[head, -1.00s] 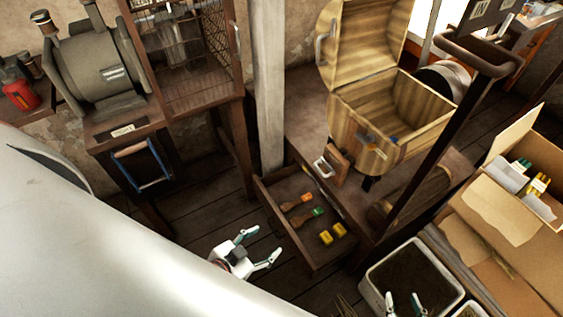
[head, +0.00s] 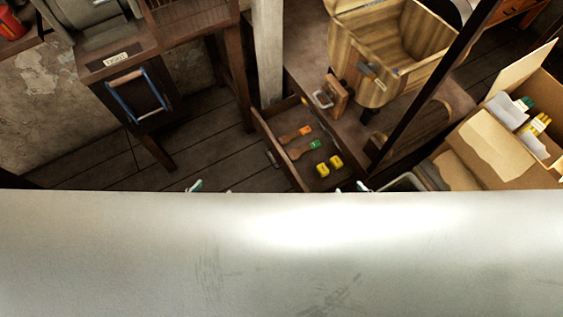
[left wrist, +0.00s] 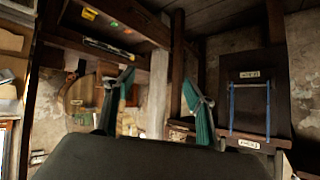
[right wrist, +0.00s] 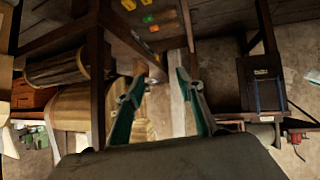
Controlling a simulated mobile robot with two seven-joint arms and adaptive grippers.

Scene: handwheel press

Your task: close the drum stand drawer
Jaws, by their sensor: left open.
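The drum stand drawer (head: 277,151) is pulled out from under the top of the drum stand (head: 308,62). It holds brushes with orange and green parts and two yellow pieces. In the left wrist view the left fingers (left wrist: 158,80) are apart and empty. In the right wrist view the right fingers (right wrist: 158,62) are apart with nothing between them.
My own white body hides the lower head view. A wooden post (head: 268,60) rises behind the drawer. An open cardboard box (head: 500,150) is at right. Floor is free left of the drawer.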

